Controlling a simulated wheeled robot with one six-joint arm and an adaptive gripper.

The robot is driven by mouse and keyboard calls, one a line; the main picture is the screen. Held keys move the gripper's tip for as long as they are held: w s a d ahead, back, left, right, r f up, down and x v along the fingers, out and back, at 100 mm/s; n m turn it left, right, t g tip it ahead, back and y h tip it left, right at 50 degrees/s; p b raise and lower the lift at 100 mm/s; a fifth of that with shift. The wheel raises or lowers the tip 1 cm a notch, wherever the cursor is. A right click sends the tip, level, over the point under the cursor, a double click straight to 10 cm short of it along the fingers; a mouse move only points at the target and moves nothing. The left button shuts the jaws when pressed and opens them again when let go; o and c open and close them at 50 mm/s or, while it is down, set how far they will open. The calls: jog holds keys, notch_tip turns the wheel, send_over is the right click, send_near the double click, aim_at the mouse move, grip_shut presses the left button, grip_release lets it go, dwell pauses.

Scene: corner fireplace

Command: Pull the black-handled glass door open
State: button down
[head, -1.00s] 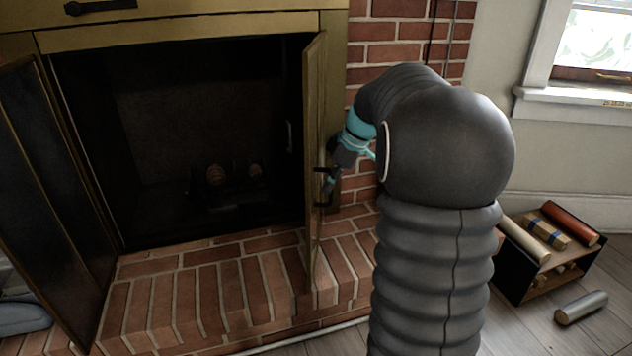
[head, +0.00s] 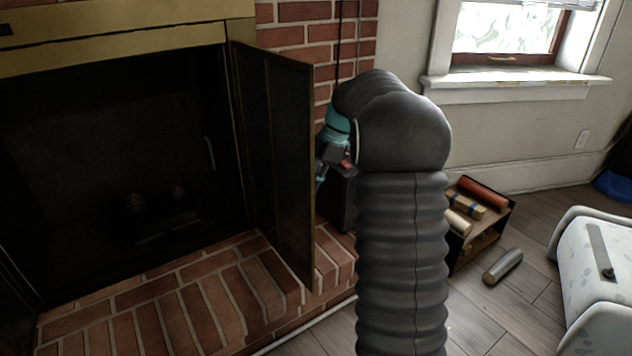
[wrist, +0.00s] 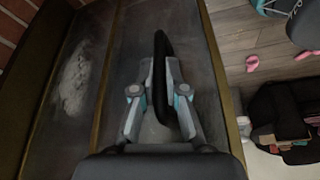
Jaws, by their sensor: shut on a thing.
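The right glass door (head: 275,160) of the fireplace stands swung well out from the brass frame, over the brick hearth. In the wrist view its dark, smudged glass (wrist: 72,85) and brass edge (wrist: 222,70) fill much of the picture. The black handle (wrist: 160,75) lies between the fingers of my gripper (wrist: 160,98), which is shut on it. In the head view the gripper (head: 322,172) is partly hidden behind the door's outer edge, and the handle is hidden.
The brick hearth (head: 190,308) runs below the opening. A small log rack (head: 490,228) with a loose cylinder (head: 503,267) beside it stands on the floor at right. A white patterned seat (head: 598,262) is further right.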

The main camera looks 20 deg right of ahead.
jog(key=c, duration=1.2)
grip_release()
jog(key=v, duration=1.2)
jog(key=shift+s, duration=0.1)
